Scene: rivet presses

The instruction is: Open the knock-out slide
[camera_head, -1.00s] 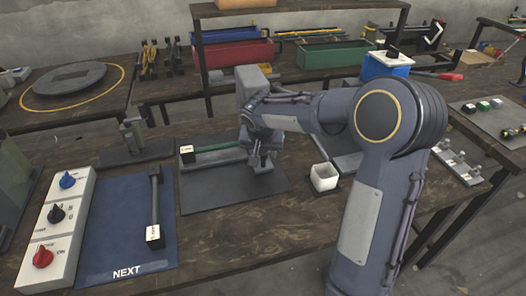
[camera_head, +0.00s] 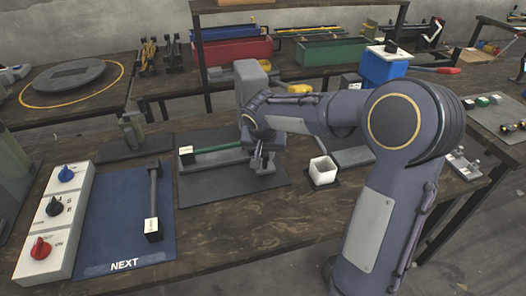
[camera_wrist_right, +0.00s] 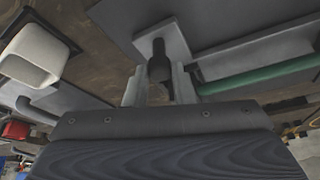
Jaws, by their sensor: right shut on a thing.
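My right gripper (camera_head: 262,165) is low over the dark grey base plate (camera_head: 225,192) of a press at the middle of the bench. In the right wrist view, its two pale fingers (camera_wrist_right: 160,88) are shut on a dark knob (camera_wrist_right: 159,62). The knob stands on a light grey block (camera_wrist_right: 178,42), which looks like the knock-out slide. The slide is mostly hidden by my gripper in the head view. A green bar (camera_head: 217,149) lies beside it, with a white-labelled block (camera_head: 187,156) at its left end. My left gripper is not in view.
A white cup (camera_head: 322,172) stands right of the plate. On the left are a blue mat (camera_head: 115,225) with a dark lever (camera_head: 153,195) and a panel of knobs (camera_head: 52,210). A blue box (camera_head: 385,66) and bins stand behind.

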